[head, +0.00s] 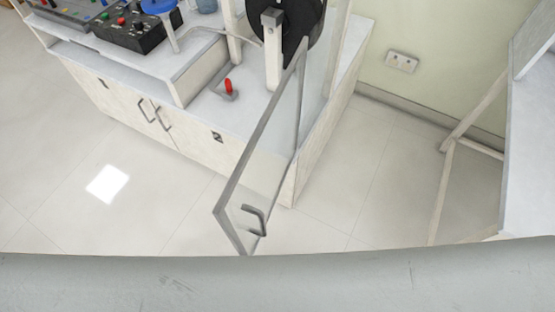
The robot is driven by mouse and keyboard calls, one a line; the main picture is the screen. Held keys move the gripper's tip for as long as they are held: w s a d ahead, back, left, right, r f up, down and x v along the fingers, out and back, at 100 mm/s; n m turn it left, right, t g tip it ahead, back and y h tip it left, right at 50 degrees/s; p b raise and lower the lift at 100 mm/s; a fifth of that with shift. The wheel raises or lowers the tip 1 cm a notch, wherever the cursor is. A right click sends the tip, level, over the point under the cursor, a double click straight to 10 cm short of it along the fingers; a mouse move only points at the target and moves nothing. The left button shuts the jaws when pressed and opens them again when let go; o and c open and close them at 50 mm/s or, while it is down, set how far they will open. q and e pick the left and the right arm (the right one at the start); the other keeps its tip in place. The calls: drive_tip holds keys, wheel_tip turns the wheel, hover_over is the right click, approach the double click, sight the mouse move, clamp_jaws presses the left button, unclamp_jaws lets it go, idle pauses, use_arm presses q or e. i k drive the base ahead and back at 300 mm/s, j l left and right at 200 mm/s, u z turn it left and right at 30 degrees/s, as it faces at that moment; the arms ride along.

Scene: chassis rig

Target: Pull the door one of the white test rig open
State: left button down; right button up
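The white test rig (190,125) stands across the upper left and middle of the head view. A framed clear door (233,187) juts out from its right part toward me, standing open at an angle to the rig's front. A grey curved handle (257,217) sits near the door's lower outer end. Two more grey handles (155,113) are on the closed lower cabinet fronts. Behind the door stand a white post and a black wheel (297,25). Neither of my grippers shows in the head view.
A red knob (227,86) is on the rig top. A black control box (135,27) sits at the upper left. At right is a white table-like frame (470,148). A wall socket (401,62) is behind. The tiled floor (110,215) is clear.

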sight(135, 110)
drive_tip(key=u, duration=1.25)
drive_tip(key=i+j, duration=0.2)
drive_tip(key=j, duration=0.2)
drive_tip(key=i+j, duration=0.25)
drive_tip(key=j, duration=0.15)
drive_tip(key=i+j, duration=0.2)
drive_tip(key=j, duration=0.2)
drive_tip(key=i+j, duration=0.25)
drive_tip(key=j, duration=0.15)
